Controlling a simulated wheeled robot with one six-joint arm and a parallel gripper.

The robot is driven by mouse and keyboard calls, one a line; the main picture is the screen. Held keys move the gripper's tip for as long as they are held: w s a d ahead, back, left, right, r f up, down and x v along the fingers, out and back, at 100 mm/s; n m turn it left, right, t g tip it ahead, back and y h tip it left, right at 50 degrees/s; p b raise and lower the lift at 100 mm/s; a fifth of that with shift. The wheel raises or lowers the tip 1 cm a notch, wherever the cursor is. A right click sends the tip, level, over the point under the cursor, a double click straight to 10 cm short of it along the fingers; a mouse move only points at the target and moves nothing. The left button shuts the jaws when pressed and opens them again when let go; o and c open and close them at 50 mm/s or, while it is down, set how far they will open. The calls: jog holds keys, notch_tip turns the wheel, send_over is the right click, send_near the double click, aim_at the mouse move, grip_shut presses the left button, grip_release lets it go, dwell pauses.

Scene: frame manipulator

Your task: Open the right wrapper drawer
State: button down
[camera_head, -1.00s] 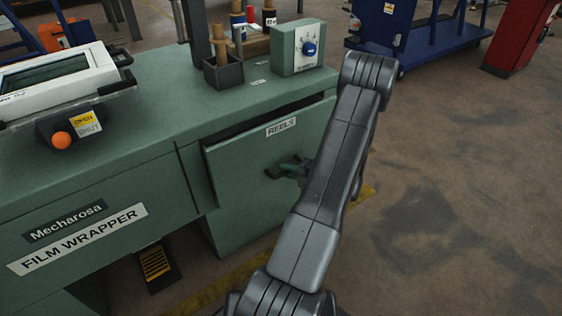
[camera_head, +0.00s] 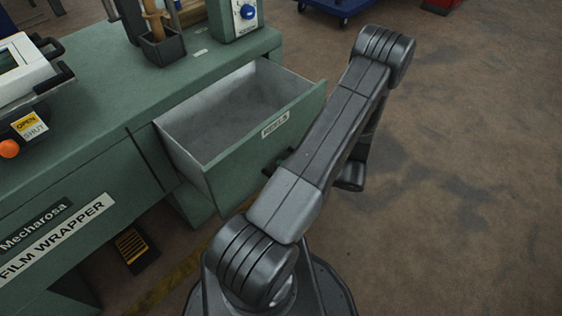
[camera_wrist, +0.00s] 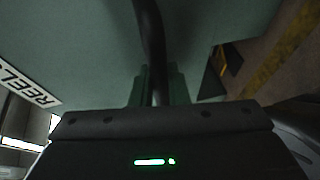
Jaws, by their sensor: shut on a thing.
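The right wrapper drawer (camera_head: 240,150) is a green drawer with a "REELS" label (camera_head: 275,124) on its front. It stands well out of the cabinet, and its grey inside (camera_head: 225,110) looks empty. In the wrist view its green front (camera_wrist: 90,40) fills much of the picture, with the dark bar handle (camera_wrist: 150,40) running down the middle. My gripper (camera_wrist: 155,90) is shut on this handle. In the head view the gripper is mostly hidden behind my arm, and only a little of the handle area shows.
The green film wrapper cabinet (camera_head: 100,120) stands at the left. On its top are a control box with a blue knob (camera_head: 248,12), a dark holder (camera_head: 162,48) and a panel with an orange button (camera_head: 9,148). Open brown floor (camera_head: 460,200) lies to the right.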

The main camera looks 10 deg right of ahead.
jog(key=c, duration=1.4)
grip_release()
jog(key=p+v, duration=0.2)
jog(key=v, duration=1.1)
jog(key=shift+s+d+p, duration=0.25)
jog(key=shift+d+p, duration=0.05)
jog(key=shift+r, duration=0.1)
jog(key=b+x, duration=0.2)
jog(key=x, duration=1.2)
jog(key=shift+w+b, duration=0.15)
jog(key=shift+b, duration=0.15)
